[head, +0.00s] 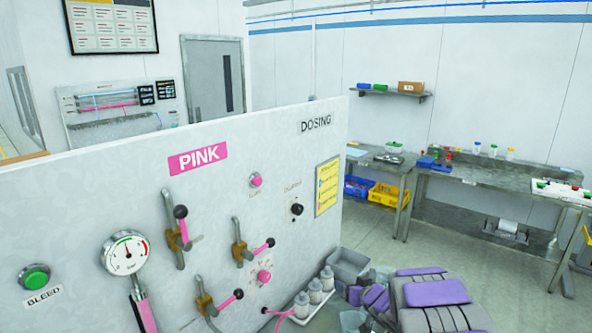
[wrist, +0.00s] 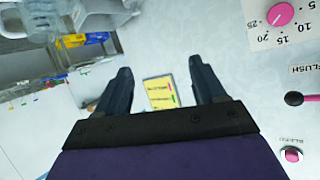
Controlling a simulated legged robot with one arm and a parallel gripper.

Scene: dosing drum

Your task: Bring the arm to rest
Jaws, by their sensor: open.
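My gripper (wrist: 160,78) shows in the wrist view with its two dark fingers spread apart and nothing between them. It faces the white dosing panel (wrist: 185,25), and a yellow notice card (wrist: 160,92) shows beyond the gap between the fingers. In the head view, purple and grey parts of my arm are at the bottom right, in front of the panel (head: 100,210); I cannot make out the fingertips there.
The panel carries a gauge (head: 126,253), a green button (head: 35,277), several pink-handled levers, a pink dial (head: 264,276) and a black knob (head: 297,208). White bottles (head: 315,290) stand low beside it. A bench (head: 460,170) is behind right; open floor (head: 450,255) lies between.

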